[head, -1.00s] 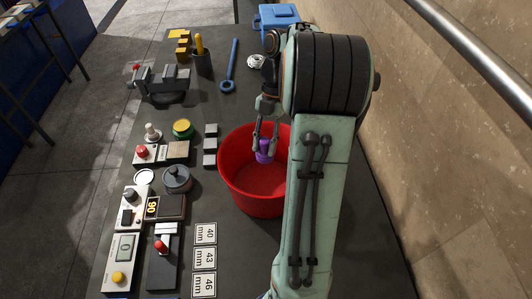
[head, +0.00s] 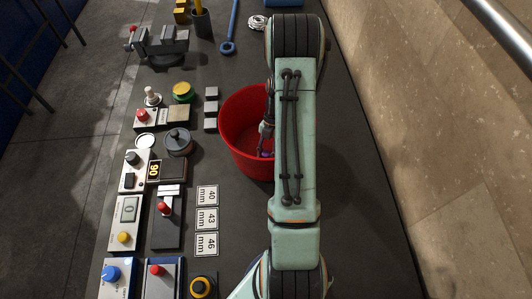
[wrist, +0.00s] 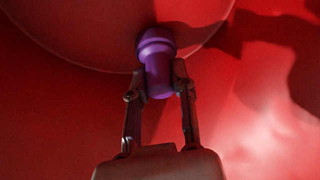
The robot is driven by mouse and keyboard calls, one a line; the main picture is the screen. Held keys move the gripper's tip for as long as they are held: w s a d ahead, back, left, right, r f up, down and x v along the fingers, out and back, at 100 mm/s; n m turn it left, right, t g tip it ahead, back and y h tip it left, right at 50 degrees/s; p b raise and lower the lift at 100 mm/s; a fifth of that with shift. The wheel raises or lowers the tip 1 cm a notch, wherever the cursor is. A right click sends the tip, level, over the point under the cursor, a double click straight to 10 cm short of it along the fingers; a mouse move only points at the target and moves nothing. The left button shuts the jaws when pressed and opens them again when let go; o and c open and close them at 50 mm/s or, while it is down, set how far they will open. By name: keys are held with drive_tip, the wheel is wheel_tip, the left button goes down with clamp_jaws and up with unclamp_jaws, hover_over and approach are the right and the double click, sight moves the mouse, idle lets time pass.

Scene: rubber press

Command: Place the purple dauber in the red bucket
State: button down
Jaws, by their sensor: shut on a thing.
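The red bucket (head: 238,128) stands on the dark bench, partly covered by my arm in the head view. Its red inside (wrist: 60,110) fills the wrist view. My gripper (wrist: 160,83) is inside the bucket, shut on the purple dauber (wrist: 156,50). The fingers hold the dauber on both sides, and its wider end points away from the gripper, towards the curved edge of the bucket floor. I cannot tell whether it touches the floor. In the head view only a small purple bit of the dauber (head: 266,155) shows low in the bucket.
Left of the bucket are small dark blocks (head: 211,109), a grey lidded pot (head: 178,141), number cards (head: 206,219) and several control boxes. A blue wrench (head: 231,30) and a vise (head: 158,45) lie farther back. A stone wall (head: 420,130) runs along the right.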

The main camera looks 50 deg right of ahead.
drive_tip(key=shift+f, duration=0.2)
drive_tip(key=c, duration=0.9)
unclamp_jaws()
drive_tip(key=shift+f, duration=0.15)
drive_tip(key=shift+c, duration=0.2)
